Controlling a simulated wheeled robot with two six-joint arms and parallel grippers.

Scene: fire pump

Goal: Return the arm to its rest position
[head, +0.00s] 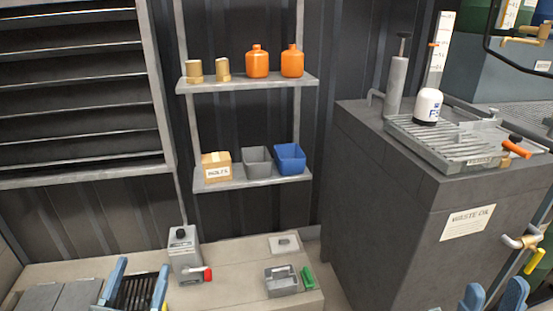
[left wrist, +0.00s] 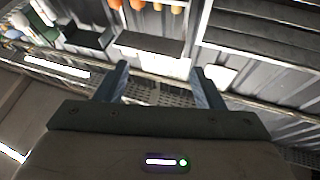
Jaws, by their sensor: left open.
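My left gripper (head: 141,271) shows at the bottom left of the head view, its two blue fingers spread apart over a dark slatted surface. It is open, with nothing between the fingers. In the left wrist view the same gripper (left wrist: 159,80) shows both blue fingers wide apart and empty. My right gripper (head: 493,293) is at the bottom right edge of the head view. Its two blue fingertips stand apart with a gap between them, in front of the grey cabinet. The rest of it is cut off by the frame.
A bench holds a grey box with a red knob (head: 186,253), a grey tray (head: 281,281) and a green object (head: 308,278). Shelves carry orange bottles (head: 257,62) and bins (head: 290,158). A waste-oil cabinet (head: 400,220) with a white filter (head: 427,106) on its drain tray stands right.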

